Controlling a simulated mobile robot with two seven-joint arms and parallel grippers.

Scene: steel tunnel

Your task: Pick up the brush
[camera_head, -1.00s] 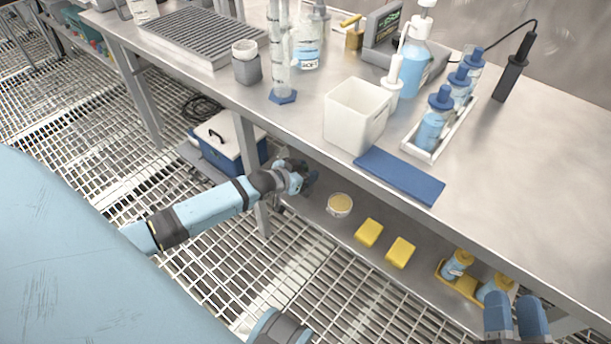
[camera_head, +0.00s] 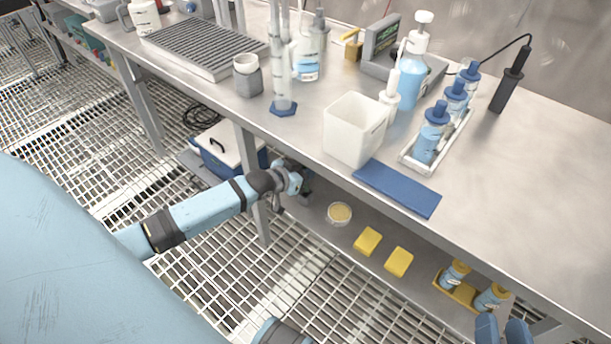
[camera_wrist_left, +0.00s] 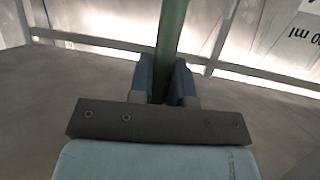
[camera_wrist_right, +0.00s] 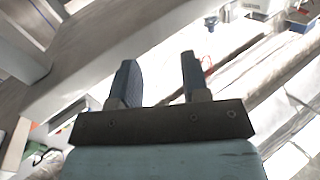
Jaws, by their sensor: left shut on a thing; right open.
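The brush shows only as a green handle (camera_wrist_left: 172,30) in the left wrist view, running up out of the picture from between the fingers. The rest of it is hidden. My left gripper (camera_wrist_left: 170,82) is shut on this handle. In the head view my left gripper (camera_head: 303,187) is by the front edge of the bench, at the left end of the lower shelf, and the brush cannot be made out there. My right gripper (camera_head: 503,330) is at the bottom right of the head view. In the right wrist view it (camera_wrist_right: 158,75) is open and empty.
The steel bench top (camera_head: 530,160) holds a white bin (camera_head: 354,130), a blue mat (camera_head: 398,188) and a bottle rack (camera_head: 418,166). The lower shelf holds a round dish (camera_head: 339,214), yellow blocks (camera_head: 368,241) and bottles. A bench leg (camera_head: 250,150) and a blue cooler (camera_head: 225,155) are near my left arm.

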